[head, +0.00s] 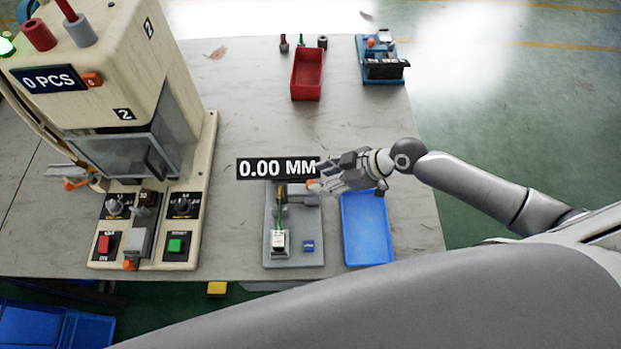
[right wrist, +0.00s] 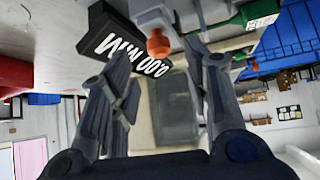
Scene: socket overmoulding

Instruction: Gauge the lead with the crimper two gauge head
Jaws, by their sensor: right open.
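The gauge head stands on a grey base plate (head: 309,222), with a black display (head: 277,168) reading 0.00 MM. An orange knob (head: 314,184) is on its upper right. A thin yellow-green piece (head: 280,197), possibly the lead, runs down the plate to a white block (head: 279,243); I cannot tell its ends. My right gripper (head: 322,181) is open beside the orange knob. In the right wrist view, the knob (right wrist: 158,43) shows between the open fingertips (right wrist: 160,62), and the display (right wrist: 128,42) is beside them. I cannot tell if they touch the knob. My left gripper is not in view.
A cream press (head: 203,195) marked 2, showing 0 PCS, stands at left. An empty blue tray (head: 367,228) lies right of the gauge. A red bin (head: 307,73) and a blue fixture (head: 381,72) are at the back. Mid-table behind the gauge is clear.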

